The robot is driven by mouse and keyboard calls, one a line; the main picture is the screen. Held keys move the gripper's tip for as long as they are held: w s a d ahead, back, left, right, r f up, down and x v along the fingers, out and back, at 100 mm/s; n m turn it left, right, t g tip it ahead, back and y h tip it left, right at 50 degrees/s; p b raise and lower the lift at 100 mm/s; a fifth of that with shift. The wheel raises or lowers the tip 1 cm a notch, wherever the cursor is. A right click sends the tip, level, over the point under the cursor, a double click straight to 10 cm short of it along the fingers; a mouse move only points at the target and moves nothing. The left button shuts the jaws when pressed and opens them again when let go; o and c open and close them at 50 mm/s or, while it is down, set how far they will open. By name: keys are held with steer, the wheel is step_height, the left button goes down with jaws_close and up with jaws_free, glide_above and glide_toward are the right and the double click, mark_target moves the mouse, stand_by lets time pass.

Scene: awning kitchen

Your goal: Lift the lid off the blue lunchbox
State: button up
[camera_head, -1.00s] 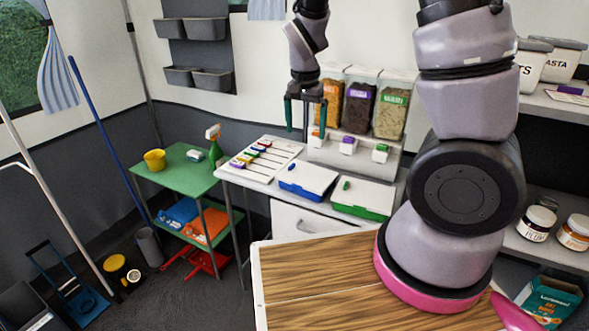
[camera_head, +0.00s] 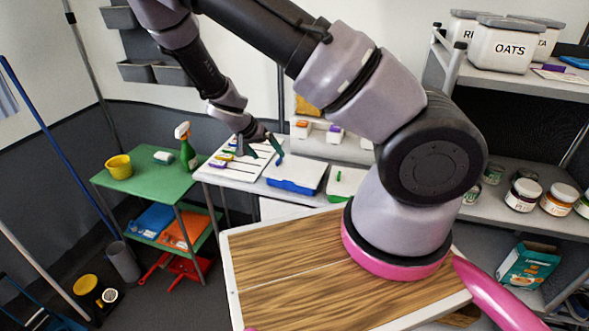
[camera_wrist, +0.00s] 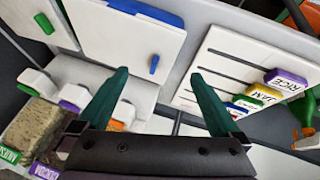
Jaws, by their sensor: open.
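The blue lunchbox has a white lid and a blue base (camera_head: 293,187) and stands on the white counter. In the wrist view its white lid (camera_wrist: 125,38) lies flat at the top, with a small upright blue handle (camera_wrist: 154,65) near the edge closest to me. The fingers hold nothing. Whether they touch the lid cannot be told.
A green lunchbox (camera_head: 343,183) stands close on the right. A white slotted board with coloured labels (camera_wrist: 245,70) lies on the other side. Dispensers stand behind, partly hidden by my arm. A green table (camera_head: 150,186) with a spray bottle (camera_head: 187,150) is at left.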

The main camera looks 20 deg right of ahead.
mark_target(276, 165)
steer(key=x, duration=0.5)
steer(key=shift+d+f, duration=0.15)
steer(key=shift+f, duration=0.15)
steer(key=c, duration=1.3)
